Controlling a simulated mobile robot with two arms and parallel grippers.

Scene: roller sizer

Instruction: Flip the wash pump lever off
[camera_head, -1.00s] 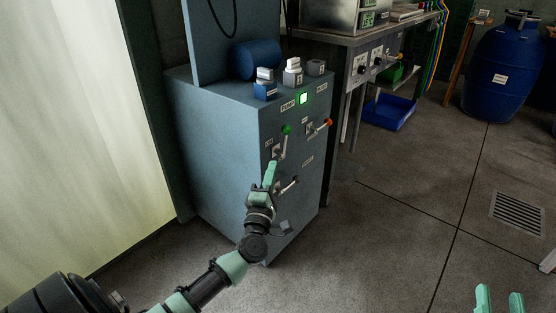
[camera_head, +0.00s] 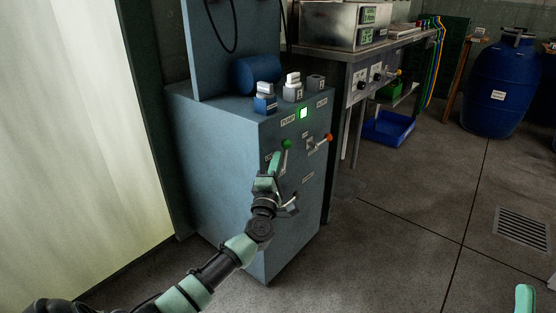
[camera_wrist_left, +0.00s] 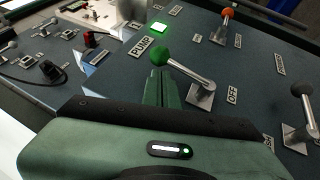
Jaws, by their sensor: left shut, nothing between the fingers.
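The lever with the green knob (camera_head: 286,143) is on the front panel of the blue cabinet (camera_head: 215,160). In the left wrist view its knob (camera_wrist_left: 159,57) is near the PUMP label (camera_wrist_left: 139,47), and its metal arm runs down to a bracket beside an OFF label (camera_wrist_left: 232,95). My left gripper (camera_head: 276,158) is shut and empty, its tips just below the knob. In the wrist view the fingertips (camera_wrist_left: 160,75) are close to the knob; I cannot tell if they touch. One finger of my right gripper (camera_head: 525,298) shows at the bottom right, away from the cabinet.
An orange-knobbed lever (camera_head: 328,138) sits to the right, and another lever with a dark knob (camera_wrist_left: 302,89) shows lower on the panel. A green light (camera_head: 304,113) is lit above. A bench (camera_head: 350,50) stands behind right. The floor (camera_head: 410,235) on the right is clear.

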